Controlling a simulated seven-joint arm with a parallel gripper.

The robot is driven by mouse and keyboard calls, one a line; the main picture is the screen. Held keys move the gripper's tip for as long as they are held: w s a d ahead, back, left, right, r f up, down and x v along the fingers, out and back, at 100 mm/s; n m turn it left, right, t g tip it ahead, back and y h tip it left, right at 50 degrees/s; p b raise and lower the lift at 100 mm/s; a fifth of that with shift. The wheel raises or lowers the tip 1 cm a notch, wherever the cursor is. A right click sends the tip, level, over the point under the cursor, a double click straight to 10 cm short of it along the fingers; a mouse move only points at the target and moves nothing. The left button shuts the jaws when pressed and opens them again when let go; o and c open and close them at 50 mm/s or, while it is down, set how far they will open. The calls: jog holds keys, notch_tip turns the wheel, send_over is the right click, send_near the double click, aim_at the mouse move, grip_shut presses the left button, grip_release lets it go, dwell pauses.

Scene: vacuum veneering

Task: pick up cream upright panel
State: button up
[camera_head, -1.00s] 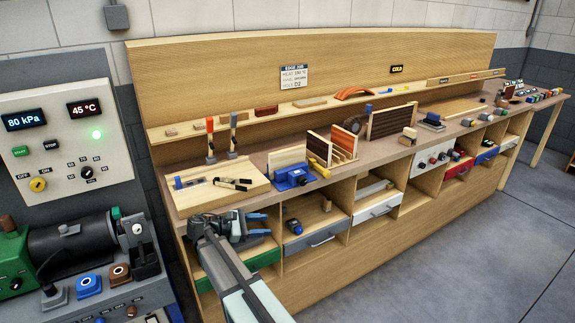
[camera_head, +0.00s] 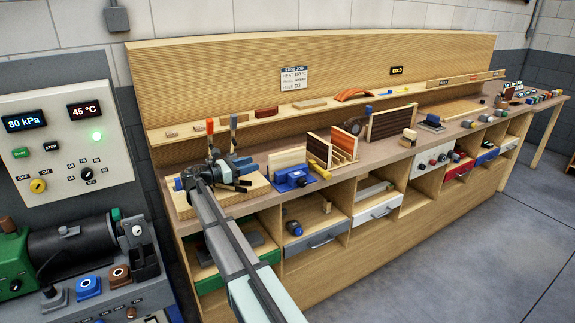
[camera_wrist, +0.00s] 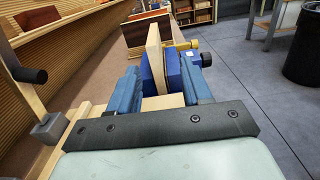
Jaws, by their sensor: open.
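The cream upright panel (camera_head: 288,157) stands on edge on the bench, against a blue clamp block (camera_head: 291,180). In the wrist view the panel (camera_wrist: 155,58) appears edge-on ahead, between the lines of my two blue fingers, with the blue block (camera_wrist: 174,75) on its right. My gripper (camera_head: 247,172) is open and empty. It is level with the bench top at its left end, pointing right at the panel, with a gap still between them in the head view. In the wrist view the fingers (camera_wrist: 160,88) spread either side of the panel's near edge.
A wooden board (camera_head: 258,188) lies under my gripper, with upright toggle clamps (camera_head: 233,135) behind it. A rack of upright panels (camera_head: 342,148) and a yellow-handled clamp (camera_head: 319,163) stand to the right of the cream panel. A shelf ledge (camera_head: 200,129) runs behind.

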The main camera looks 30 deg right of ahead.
aim_at(280, 153)
jog(key=shift+w+d, duration=0.35)
jog(key=shift+d, duration=0.05)
jog(key=d, duration=0.8)
jog(key=shift+w+d, duration=0.15)
jog(key=shift+d, duration=1.15)
jog(key=shift+w+d, duration=0.15)
jog(key=shift+d, duration=1.15)
jog(key=shift+c, duration=0.4)
grip_shut()
